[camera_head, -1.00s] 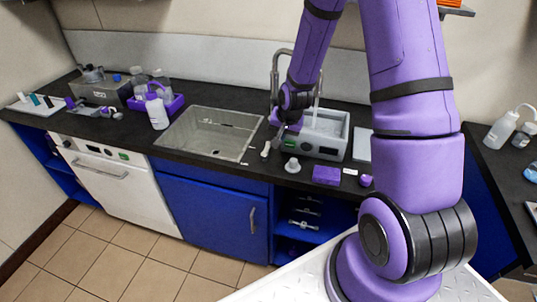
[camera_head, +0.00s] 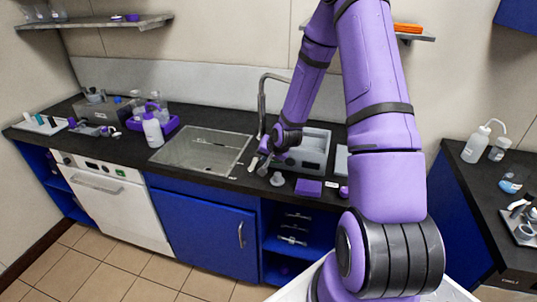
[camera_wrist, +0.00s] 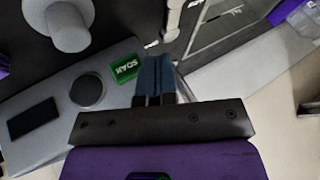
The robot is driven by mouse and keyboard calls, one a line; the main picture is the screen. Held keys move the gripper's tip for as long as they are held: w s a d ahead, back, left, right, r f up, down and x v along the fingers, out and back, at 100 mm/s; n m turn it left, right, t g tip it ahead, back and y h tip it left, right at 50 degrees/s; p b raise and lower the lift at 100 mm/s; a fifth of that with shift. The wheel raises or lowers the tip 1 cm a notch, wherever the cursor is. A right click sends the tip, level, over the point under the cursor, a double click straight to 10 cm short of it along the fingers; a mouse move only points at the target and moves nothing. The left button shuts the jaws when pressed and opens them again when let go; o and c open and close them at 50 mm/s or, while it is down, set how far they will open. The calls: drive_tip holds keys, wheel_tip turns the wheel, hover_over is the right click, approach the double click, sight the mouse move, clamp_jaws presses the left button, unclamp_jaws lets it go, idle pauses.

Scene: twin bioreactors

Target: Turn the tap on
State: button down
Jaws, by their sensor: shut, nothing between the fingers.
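The tap (camera_head: 262,105) is a tall grey gooseneck spout behind the right side of the steel sink (camera_head: 172,153), which is set in the dark counter. A small white lever-like piece (camera_head: 253,164) stands on the counter at the sink's right edge; what seems the same piece shows at the top of the wrist view (camera_wrist: 173,18). My gripper (camera_head: 262,164) is low beside it, just to its right, in front of the grey instrument. In the wrist view my blue fingers (camera_wrist: 155,72) are shut together and empty, apart from the white piece in the picture.
The grey instrument (camera_head: 309,155), with a round black knob (camera_wrist: 88,91) and green label (camera_wrist: 126,67), stands close beside my gripper. A pale round-topped object (camera_head: 277,180) and a purple box (camera_head: 308,187) are in front of it.

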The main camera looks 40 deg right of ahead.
sight(257, 162)
drive_tip(key=shift+x, duration=2.75)
drive_tip(key=shift+w+a+n+y, duration=0.25)
drive_tip(key=shift+w+n+y, duration=0.05)
drive_tip(key=shift+w+n, duration=0.15)
drive_tip(key=shift+r, duration=0.1)
